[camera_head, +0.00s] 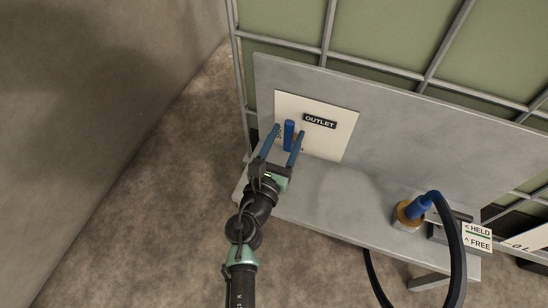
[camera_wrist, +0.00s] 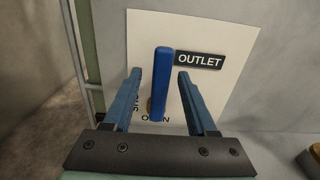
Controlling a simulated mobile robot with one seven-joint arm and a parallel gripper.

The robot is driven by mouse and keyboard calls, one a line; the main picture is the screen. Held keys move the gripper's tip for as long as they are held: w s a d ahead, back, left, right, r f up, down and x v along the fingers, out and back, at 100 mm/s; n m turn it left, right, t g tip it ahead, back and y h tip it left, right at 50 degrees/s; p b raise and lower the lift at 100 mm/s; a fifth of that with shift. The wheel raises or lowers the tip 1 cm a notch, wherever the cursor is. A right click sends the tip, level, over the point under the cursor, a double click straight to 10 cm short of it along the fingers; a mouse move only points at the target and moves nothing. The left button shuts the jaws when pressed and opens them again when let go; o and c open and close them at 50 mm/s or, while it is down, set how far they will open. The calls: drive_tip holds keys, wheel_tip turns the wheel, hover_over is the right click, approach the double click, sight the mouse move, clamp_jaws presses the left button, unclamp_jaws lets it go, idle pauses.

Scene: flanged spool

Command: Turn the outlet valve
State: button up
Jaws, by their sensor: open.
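The outlet valve has a blue lever handle (camera_head: 289,134) on a cream plate (camera_head: 340,135) with a black OUTLET label (camera_head: 319,121). In the wrist view the lever (camera_wrist: 163,82) stands upright, its lower end near the partly hidden OPEN lettering (camera_wrist: 155,119). The lettering at the left, partly hidden, reads like SHUT. A brass-coloured part shows behind the lever. My gripper (camera_head: 284,134) is open, its two blue fingers on either side of the lever. In the wrist view the fingers (camera_wrist: 160,74) show gaps to the lever on both sides.
The plate is on a grey panel (camera_head: 400,125) in front of a caged green tank (camera_head: 390,40). At the right, a blue coupling (camera_head: 420,203) with a black hose (camera_head: 460,250) sits on the ledge, beside a HELD/FREE sign (camera_head: 477,236). Floor at the left is clear.

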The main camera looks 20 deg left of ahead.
drive_tip(key=s+p, duration=0.2)
drive_tip(key=s, duration=0.9)
drive_tip(key=shift+s, duration=0.15)
